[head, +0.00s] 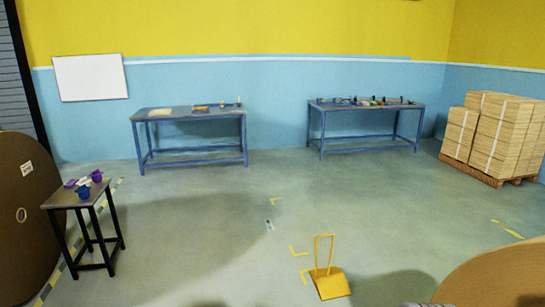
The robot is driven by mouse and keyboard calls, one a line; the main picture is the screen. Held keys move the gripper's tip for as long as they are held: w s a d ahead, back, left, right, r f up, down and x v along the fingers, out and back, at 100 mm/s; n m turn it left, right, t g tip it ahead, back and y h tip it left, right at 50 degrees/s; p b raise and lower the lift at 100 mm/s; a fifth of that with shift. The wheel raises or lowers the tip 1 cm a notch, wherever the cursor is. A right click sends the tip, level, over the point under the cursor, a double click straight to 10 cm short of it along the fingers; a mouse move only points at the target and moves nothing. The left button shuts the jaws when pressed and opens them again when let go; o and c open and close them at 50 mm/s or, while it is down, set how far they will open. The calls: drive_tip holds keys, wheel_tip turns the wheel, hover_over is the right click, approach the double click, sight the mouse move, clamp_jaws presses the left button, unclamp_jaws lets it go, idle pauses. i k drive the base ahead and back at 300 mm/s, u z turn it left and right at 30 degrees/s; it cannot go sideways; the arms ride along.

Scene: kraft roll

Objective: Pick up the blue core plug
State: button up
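A small dark-legged table (61,199) stands at the left in the head view. On its top are several small items: a dark blue cup-like piece (84,192) near the front edge, a purple-blue piece (97,176) at the back right, and a flat purple piece (70,183) at the left. A pale item lies between them. The blue pieces are too small to tell for sure which is the blue core plug. Nothing is touching them from my side.
Large brown rolls stand at the left (22,225) and lower right (495,275). A yellow wedge with an upright handle (331,284) sits on the floor ahead. Two blue-framed workbenches (190,150) (365,137) and a carton pallet (492,135) line the back.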

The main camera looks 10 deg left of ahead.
sight(83, 191)
drive_tip(key=u, duration=1.7)
